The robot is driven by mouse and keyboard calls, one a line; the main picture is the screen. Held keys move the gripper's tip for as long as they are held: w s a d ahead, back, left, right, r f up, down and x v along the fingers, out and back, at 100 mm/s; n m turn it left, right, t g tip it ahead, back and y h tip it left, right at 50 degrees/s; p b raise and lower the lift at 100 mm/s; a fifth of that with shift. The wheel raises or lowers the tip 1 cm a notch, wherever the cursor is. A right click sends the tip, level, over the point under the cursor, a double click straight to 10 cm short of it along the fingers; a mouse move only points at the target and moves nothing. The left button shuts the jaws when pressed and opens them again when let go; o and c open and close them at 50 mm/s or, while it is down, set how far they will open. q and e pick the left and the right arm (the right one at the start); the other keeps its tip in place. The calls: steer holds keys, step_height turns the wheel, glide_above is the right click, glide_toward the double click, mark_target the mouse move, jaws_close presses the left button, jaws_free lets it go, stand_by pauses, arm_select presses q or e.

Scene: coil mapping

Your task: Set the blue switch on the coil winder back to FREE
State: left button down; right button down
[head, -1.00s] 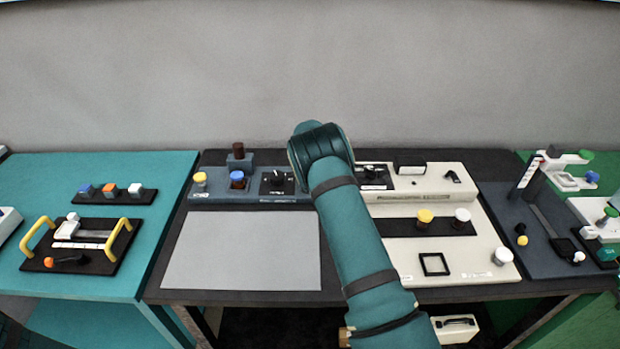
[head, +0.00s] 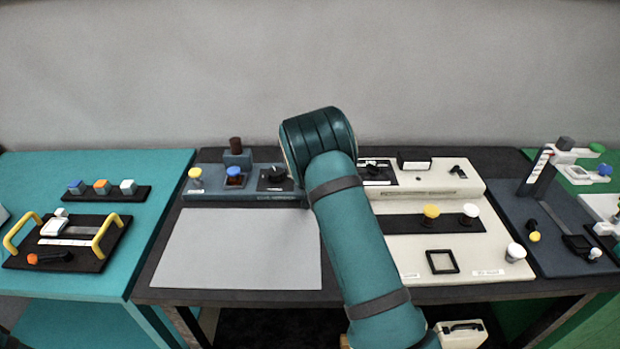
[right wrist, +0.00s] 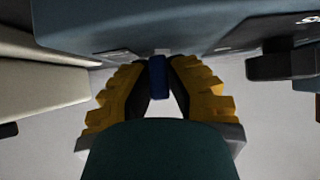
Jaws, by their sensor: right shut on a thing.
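The coil winder (head: 215,194) is a long blue-grey unit at the back of the dark table in the head view. Its body fills the top of the right wrist view (right wrist: 190,22). The blue switch (right wrist: 157,80) is a small dark-blue lever at the winder's edge. My right gripper (right wrist: 158,72), with yellow fingers, is shut on it, one finger on each side. Small pale labels beside the switch are too blurred to read. In the head view my teal right arm hides the switch and the gripper. My left gripper is in neither current view.
A black knob (right wrist: 285,66) on the winder is close to the gripper. A cream machine (head: 440,185) stands beside the winder, right of my arm. A bare grey mat (head: 240,250) lies in front. A teal table (head: 150,225) with a yellow-handled fixture is at left.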

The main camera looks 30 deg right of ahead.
stand_by(0.3)
steer(key=c, duration=0.9)
jaws_free()
steer(key=shift+c, duration=0.2)
steer(key=v, duration=1.2)
steer(key=shift+d, duration=0.1)
